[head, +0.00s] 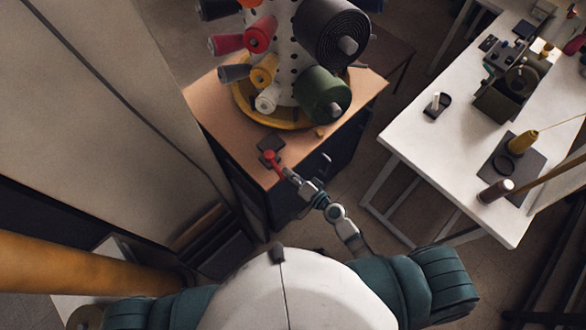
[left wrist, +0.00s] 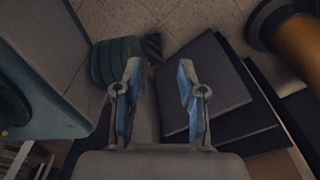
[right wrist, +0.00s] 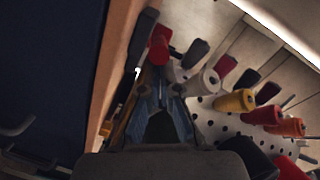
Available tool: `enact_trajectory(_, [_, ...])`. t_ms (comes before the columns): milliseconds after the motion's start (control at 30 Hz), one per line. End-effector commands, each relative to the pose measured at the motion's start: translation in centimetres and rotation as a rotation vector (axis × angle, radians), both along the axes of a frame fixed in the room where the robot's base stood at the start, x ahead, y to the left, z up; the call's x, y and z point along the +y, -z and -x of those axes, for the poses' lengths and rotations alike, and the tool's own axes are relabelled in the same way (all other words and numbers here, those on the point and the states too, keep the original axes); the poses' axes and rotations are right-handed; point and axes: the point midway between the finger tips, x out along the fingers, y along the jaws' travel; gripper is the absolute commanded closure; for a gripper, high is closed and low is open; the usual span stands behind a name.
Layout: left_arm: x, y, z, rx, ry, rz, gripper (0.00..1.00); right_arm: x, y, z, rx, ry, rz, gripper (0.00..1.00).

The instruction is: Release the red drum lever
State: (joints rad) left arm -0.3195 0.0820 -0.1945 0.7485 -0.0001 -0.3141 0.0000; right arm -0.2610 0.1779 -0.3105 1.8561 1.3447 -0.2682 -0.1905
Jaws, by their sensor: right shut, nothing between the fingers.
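The red drum lever (head: 270,158) stands at the front edge of the wooden cabinet top, beside a small black base (head: 271,143). Its red end also shows in the right wrist view (right wrist: 159,45), just beyond my fingertips. My right gripper (head: 285,174) is shut and empty, with its tips right at the lever. I cannot tell whether they touch it. The white perforated drum (head: 284,70) with its spools stands behind the lever on a yellow round base (head: 245,106). My left gripper (left wrist: 160,72) is open and empty above dark flat panels, outside the head view.
A white table (head: 400,140) with spools and small devices stands at the right. A tall pale panel (head: 110,110) closes off the left side. An orange cylinder (head: 80,262) lies at lower left. Bare floor shows between cabinet and table.

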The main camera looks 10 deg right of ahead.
Motion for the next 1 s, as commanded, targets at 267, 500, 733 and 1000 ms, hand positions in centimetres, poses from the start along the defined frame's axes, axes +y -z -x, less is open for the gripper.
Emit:
enact_trajectory(267, [0.0,0.0,0.1,0.0,0.0,0.0,0.6,0.6,0.1,0.4,0.003,-0.005,0.001,1.0])
enact_trajectory(500, [0.0,0.0,0.1,0.0,0.0,0.0,0.6,0.8,0.2,0.5,0.004,-0.008,0.0,1.0])
enact_trajectory(733, [0.0,0.0,0.1,0.0,0.0,0.0,0.6,0.9,0.2,0.6,0.005,-0.011,0.001,1.0])
enact_trajectory(1000, [0.6,-0.1,2.1,0.012,0.004,-0.004,0.6,0.6,-1.0,-0.4,0.001,-0.009,-0.001,1.0])
